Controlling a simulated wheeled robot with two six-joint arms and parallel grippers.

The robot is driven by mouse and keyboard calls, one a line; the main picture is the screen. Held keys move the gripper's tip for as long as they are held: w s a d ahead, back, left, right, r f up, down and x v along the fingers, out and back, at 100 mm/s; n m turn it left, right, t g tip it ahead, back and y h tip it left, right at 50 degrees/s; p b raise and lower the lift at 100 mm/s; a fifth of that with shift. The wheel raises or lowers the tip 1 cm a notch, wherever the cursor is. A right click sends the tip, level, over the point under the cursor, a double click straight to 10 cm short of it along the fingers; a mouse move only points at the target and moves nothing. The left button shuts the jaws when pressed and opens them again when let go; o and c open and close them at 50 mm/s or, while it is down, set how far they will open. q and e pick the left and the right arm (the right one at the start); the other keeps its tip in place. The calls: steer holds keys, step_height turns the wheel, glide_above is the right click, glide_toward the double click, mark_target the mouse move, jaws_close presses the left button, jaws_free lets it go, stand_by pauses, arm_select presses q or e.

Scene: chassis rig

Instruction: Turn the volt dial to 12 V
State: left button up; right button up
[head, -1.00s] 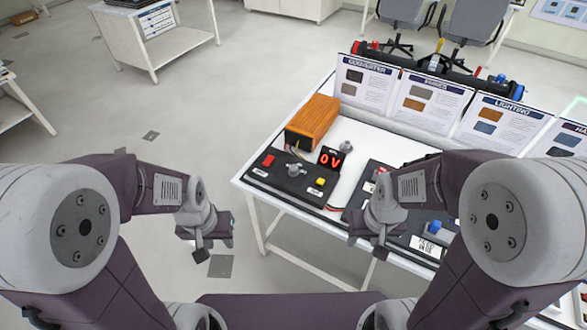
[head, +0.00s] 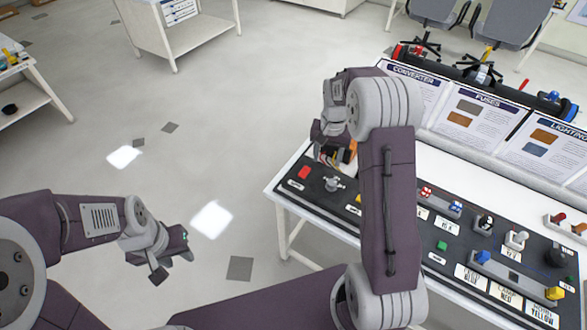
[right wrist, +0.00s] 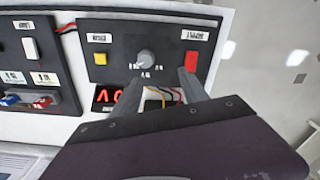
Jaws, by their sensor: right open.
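The volt dial (head: 333,184) is a grey knob on the black converter panel, and it also shows in the right wrist view (right wrist: 146,58). Small labels sit around it, too small to read. The red-lit display (right wrist: 108,97) appears upside down and reads 0 V; my right arm hides it in the head view. My right gripper (right wrist: 160,80) is open and empty, above the panel, with its fingertips apart from the dial and on the display's side of it. My left gripper (head: 172,260) hangs over the floor left of the table, its jaw opening unclear.
A red button (head: 304,172) and a yellow button (right wrist: 101,59) flank the dial. The orange converter box (head: 347,153) is mostly hidden behind my right gripper. Wires (right wrist: 165,97) run near the fingers. More switches and coloured connectors fill the bench to the right. Floor left of the table is clear.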

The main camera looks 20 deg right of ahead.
mark_target(332, 183)
steer(key=s+d+f, duration=0.1)
steer(key=s+d, duration=0.1)
steer(key=s, duration=0.1)
steer(key=shift+d+f, duration=0.3)
steer(key=shift+f, duration=0.05)
steer(key=f, duration=0.8)
steer(key=shift+w+a+f, duration=0.15)
steer(key=shift+w+f, duration=0.1)
steer(key=shift+f, duration=0.15)
steer(key=shift+a, duration=0.1)
jaws_close()
